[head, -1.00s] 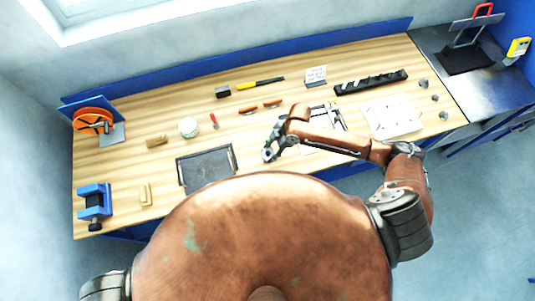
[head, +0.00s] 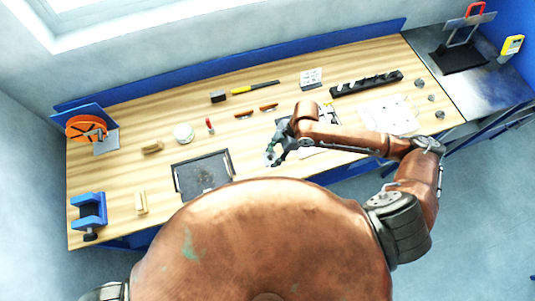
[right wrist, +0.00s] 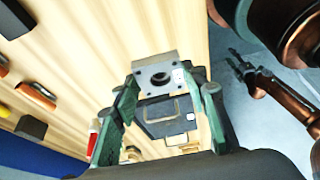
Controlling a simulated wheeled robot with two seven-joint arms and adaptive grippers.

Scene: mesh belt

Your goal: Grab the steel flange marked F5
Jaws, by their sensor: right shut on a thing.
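My right gripper (right wrist: 160,98) is shut on a square grey steel flange (right wrist: 155,75) with a round hole in its middle. A small pale label shows on the flange's right side, but its writing is too small to read. In the head view my right gripper (head: 274,154) is above the front part of the wooden bench, right of the dark tray (head: 174,180). The flange is hard to make out there. In the right wrist view a copper link ends in a dark forked part, perhaps my left gripper (right wrist: 236,66); its jaws are unclear.
A black slotted rack (head: 366,84), a white board (head: 392,114) and several small grey parts are at the right. A white round tub (head: 183,133), a red-handled tool (head: 210,125) and a wooden block (head: 152,147) lie left. A blue vise (head: 89,210) stands front left.

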